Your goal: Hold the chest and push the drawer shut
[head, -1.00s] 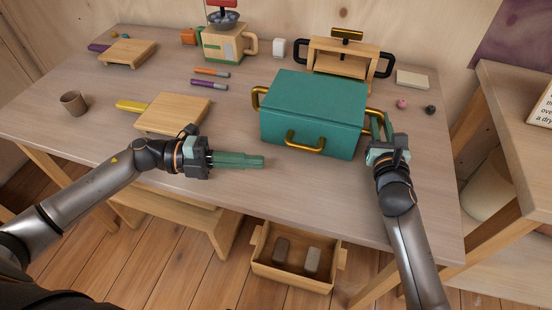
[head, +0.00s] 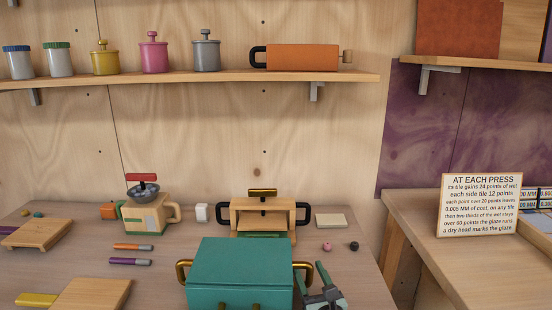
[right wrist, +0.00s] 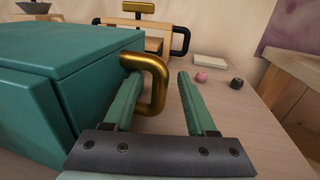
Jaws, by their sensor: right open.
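The teal chest (head: 240,262) stands on the table at the bottom of the head view, its lower front cut off. It has gold side handles, the left one (head: 183,272) and the right one (head: 303,270); the tops of its front handle (head: 225,306) just show. In the right wrist view, the drawer front (right wrist: 25,112) stands out a little from the chest body (right wrist: 105,80). My right gripper (head: 315,273) is open at the chest's right side. In the right wrist view its fingers (right wrist: 160,78) straddle the gold right handle (right wrist: 158,85), with a gap to the right finger. My left gripper is out of view.
A wooden press (head: 234,216) with black handles stands behind the chest. A grinder (head: 145,218), a cutting board (head: 92,294) and markers (head: 132,246) are to the left. Pink (head: 327,246) and black (head: 354,246) balls and a pale block (head: 331,220) lie right. A shelf (head: 200,78) hangs above.

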